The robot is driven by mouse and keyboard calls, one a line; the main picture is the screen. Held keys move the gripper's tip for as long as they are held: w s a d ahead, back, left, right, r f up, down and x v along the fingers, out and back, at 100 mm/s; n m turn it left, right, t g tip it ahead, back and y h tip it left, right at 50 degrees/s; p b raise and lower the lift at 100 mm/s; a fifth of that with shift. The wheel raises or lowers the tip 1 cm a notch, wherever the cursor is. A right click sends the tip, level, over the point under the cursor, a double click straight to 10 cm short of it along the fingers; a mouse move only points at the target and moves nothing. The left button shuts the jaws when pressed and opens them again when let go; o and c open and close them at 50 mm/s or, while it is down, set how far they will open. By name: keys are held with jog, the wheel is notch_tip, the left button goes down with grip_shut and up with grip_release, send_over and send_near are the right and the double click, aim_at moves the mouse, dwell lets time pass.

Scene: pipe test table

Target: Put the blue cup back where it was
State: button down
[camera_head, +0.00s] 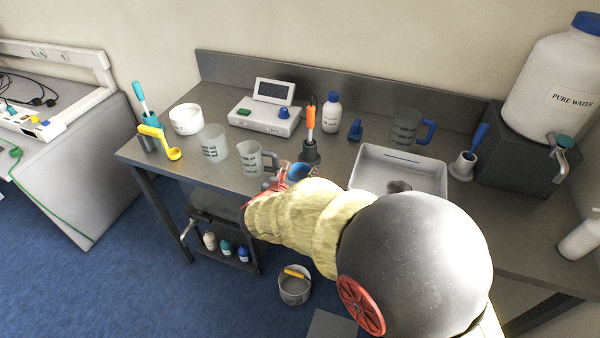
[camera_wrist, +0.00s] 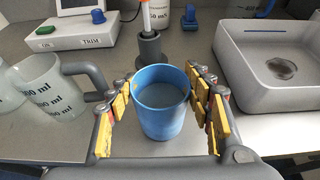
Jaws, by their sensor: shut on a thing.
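The blue cup (camera_wrist: 160,112) stands upright between the two padded fingers of my gripper (camera_wrist: 161,110) in the wrist view. The fingers are shut on its sides, with yellow pads against it. The cup looks empty inside. In the head view only part of the blue cup (camera_head: 299,171) shows, as my gripper (camera_head: 286,176) and my arm hide the rest. It is at the front part of the table, left of the sink tray. I cannot tell whether its base touches the table.
A clear measuring jug (camera_head: 250,158) is close on the left. A grey holder with an orange-handled tool (camera_head: 310,130) stands just behind. The white tray (camera_head: 440,180) is to the right. The meter (camera_head: 262,122) and a white bottle (camera_head: 332,113) stand farther back.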

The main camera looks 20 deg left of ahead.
jog(key=c, duration=0.8)
grip_release()
jog(key=shift+f, duration=0.1)
jog(key=shift+s+r, duration=0.25)
jog(key=shift+r, duration=0.05)
jog(key=p+v, duration=0.3)
jog(key=v, duration=0.8)
jog(key=shift+s, duration=0.25)
